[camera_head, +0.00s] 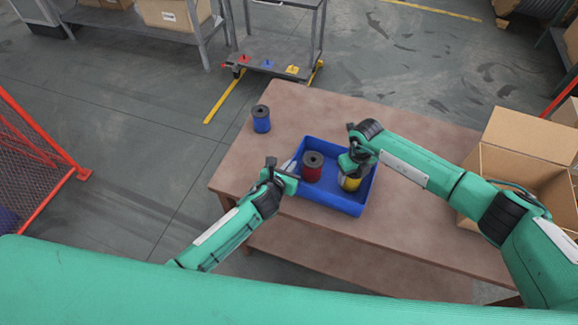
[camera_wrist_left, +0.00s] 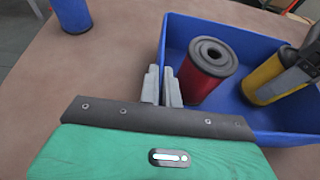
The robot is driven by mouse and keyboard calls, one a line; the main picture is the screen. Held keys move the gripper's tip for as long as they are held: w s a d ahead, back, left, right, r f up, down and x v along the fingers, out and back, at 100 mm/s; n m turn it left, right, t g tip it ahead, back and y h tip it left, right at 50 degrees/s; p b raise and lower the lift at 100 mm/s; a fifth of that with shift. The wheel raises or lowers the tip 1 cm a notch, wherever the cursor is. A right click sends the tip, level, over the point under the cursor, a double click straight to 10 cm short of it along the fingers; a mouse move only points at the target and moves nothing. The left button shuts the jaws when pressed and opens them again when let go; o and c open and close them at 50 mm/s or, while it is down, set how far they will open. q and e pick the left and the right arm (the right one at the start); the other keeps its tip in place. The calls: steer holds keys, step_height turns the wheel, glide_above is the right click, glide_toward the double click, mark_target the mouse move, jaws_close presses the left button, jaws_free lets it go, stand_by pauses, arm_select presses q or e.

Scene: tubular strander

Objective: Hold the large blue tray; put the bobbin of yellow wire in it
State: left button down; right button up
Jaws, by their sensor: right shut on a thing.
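The large blue tray (camera_head: 340,203) lies on the brown table, and its near wall and rim show in the left wrist view (camera_wrist_left: 295,139). My left gripper (camera_head: 292,168) is at the tray's left wall, its two fingers (camera_wrist_left: 163,88) close together with the wall between them. The bobbin of yellow wire (camera_head: 349,182) is inside the tray at the right, partly hidden by my right gripper (camera_head: 350,170), which is shut on it. In the left wrist view the yellow bobbin (camera_wrist_left: 265,80) looks tilted. A bobbin of red wire (camera_head: 312,168) stands in the tray's left part.
A bobbin of blue wire (camera_head: 261,120) stands on the table (camera_head: 400,125) left of the tray. An open cardboard box (camera_head: 520,165) is at the right. A grey cart (camera_head: 275,50) stands beyond the table. The table's far part is clear.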

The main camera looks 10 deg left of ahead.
steer(key=shift+f, duration=0.6)
steer(key=o, duration=1.3)
step_height(320, 180, up, 12)
arm_select(q)
steer(key=c, duration=1.5)
jaws_free()
steer(key=shift+c, duration=0.2)
